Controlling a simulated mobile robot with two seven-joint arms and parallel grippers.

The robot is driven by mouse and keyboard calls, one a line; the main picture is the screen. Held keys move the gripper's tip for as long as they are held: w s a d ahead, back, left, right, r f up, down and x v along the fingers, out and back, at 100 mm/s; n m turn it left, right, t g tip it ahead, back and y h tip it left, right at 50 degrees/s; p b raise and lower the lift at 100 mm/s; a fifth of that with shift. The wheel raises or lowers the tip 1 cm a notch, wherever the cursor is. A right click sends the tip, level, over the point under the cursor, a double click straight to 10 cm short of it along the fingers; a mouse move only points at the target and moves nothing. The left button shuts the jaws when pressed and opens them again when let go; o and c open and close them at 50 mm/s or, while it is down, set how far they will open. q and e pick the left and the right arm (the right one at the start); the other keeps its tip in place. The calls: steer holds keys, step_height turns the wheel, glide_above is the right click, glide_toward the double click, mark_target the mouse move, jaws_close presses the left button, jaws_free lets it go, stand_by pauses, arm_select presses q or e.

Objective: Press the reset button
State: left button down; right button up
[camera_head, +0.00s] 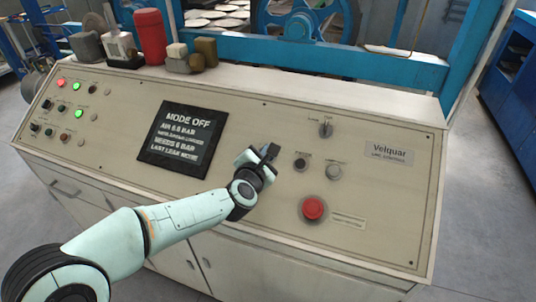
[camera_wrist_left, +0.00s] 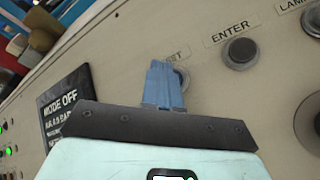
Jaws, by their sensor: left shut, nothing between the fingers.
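My left gripper (camera_head: 269,152) is shut and empty over the sloped control panel, just left of the dark button. In the left wrist view its blue fingertips (camera_wrist_left: 160,68) point at a round grey button (camera_wrist_left: 182,78). The fingers partly hide this button and its label, of which only the last letters show, so I cannot read the whole word. I cannot tell whether the tips touch the button. My right gripper is not in view.
A dark button (camera_wrist_left: 240,52) labelled ENTER sits right of the fingers. The head view shows a red mushroom button (camera_head: 313,209), a grey round control (camera_head: 333,172), a knob (camera_head: 325,128) and a black display (camera_head: 182,139) reading MODE OFF. A red cylinder (camera_head: 150,36) stands on the back ledge.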

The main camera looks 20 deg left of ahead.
arm_select(q)
steer(key=s+r+p, duration=0.1)
steer(key=r, duration=0.1)
steer(key=s+r+p, duration=0.1)
steer(key=shift+s+r, duration=0.1)
steer(key=shift+r, duration=0.25)
stand_by(0.6)
